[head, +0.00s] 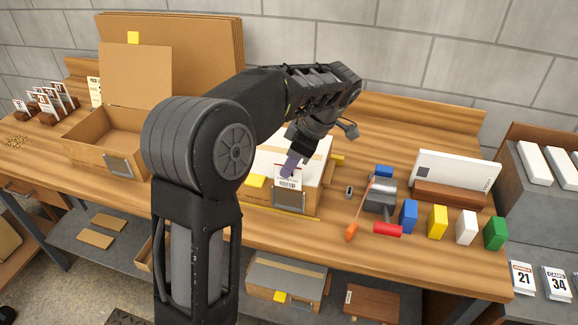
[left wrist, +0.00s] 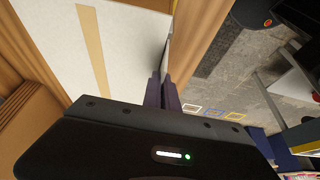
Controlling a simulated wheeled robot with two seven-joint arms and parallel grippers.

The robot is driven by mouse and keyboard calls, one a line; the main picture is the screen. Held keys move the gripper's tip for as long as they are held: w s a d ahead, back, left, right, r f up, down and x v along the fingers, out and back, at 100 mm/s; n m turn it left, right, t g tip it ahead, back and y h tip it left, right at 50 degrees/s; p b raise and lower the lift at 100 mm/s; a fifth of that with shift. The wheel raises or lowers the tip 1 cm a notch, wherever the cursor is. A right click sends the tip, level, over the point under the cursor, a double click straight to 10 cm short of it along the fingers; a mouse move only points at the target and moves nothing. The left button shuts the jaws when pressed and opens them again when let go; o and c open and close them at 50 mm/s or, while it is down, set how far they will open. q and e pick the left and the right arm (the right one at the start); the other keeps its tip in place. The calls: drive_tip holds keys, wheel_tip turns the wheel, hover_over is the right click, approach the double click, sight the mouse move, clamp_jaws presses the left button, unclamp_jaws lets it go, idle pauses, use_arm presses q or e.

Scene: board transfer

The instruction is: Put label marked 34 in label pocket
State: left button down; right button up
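My left gripper (head: 291,164) is over the front edge of a white-topped cardboard box (head: 257,190) in the middle of the bench. Its purple fingers (left wrist: 164,93) are close together in the left wrist view. They are shut on a white label (head: 288,182) with a barcode and red print, held upright; its number is too small to read. A grey label pocket (head: 290,200) is on the box front just below the label. Whether label and pocket touch, I cannot tell. My right gripper is not in view.
An open box (head: 90,142) with another grey pocket stands left, beside a rack of labels (head: 50,100). Right of the middle box are a tape dispenser (head: 380,197), an orange-tipped tool (head: 352,231) and coloured blocks (head: 437,221). A white panel (head: 452,172) stands behind.

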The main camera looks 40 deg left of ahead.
use_arm(q)
drive_tip(key=shift+f+b, duration=0.75)
drive_tip(key=shift+f, duration=0.2)
idle(0.5)
drive_tip(key=c, duration=1.6)
unclamp_jaws()
drive_tip(key=shift+d+r, duration=0.1)
drive_tip(key=shift+r, duration=0.3)
drive_tip(key=p+v, duration=0.6)
drive_tip(key=v, duration=0.1)
drive_tip(key=shift+w+r, duration=0.1)
